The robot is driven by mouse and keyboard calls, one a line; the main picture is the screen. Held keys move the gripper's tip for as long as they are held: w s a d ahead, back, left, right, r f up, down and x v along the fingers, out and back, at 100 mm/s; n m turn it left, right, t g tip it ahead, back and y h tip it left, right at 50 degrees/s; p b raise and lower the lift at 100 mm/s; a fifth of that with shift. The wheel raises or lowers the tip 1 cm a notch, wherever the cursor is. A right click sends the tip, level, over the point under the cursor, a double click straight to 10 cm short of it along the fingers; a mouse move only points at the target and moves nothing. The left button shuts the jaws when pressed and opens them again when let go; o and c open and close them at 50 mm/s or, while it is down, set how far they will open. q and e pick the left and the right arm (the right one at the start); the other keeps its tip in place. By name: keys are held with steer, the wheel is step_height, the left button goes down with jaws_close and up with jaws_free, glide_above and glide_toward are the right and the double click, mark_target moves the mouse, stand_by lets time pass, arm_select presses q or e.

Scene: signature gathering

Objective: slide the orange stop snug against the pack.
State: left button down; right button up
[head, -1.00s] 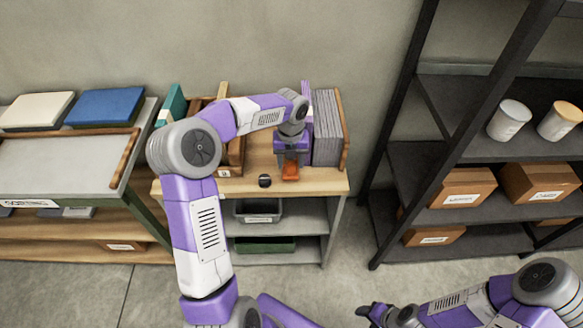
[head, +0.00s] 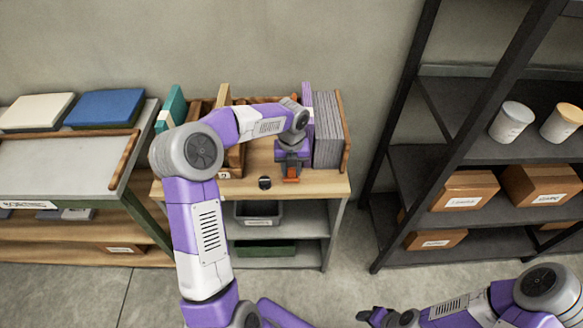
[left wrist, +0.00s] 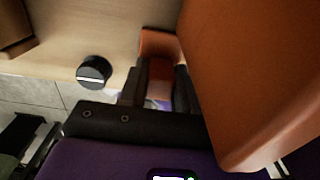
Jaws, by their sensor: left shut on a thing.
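The orange stop (head: 291,173) is on the wooden top of the small shelf unit, just left of the pack. My left gripper (head: 291,165) reaches down from above and is shut on the stop; the wrist hides most of it in the head view. In the left wrist view an orange part (left wrist: 160,78) shows between the dark fingers, and a large orange face fills the right side. The pack (head: 327,128) is a row of upright grey sheets beside a purple board (head: 308,110). Whether stop and board touch is hidden. My right gripper (head: 372,312) is low, away from the unit.
A black round knob (head: 264,182) sits on the wooden top, left of the stop; it also shows in the left wrist view (left wrist: 94,71). A wooden end panel (head: 343,130) stands right of the pack. A dark rack with boxes stands farther right.

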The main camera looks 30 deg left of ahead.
arm_select(q)
steer(key=shift+w+d+r+p, duration=0.15)
steer(key=shift+w+d+p, duration=0.2)
steer(key=shift+d+p, duration=0.4)
steer(key=shift+w+d+p, duration=0.15)
steer(key=shift+p, duration=0.15)
steer(key=c, duration=0.9)
jaws_free()
steer(key=shift+f, duration=0.2)
step_height(320, 180, up, 8)
steer(key=shift+f+p, duration=0.2)
steer(key=shift+p, duration=1)
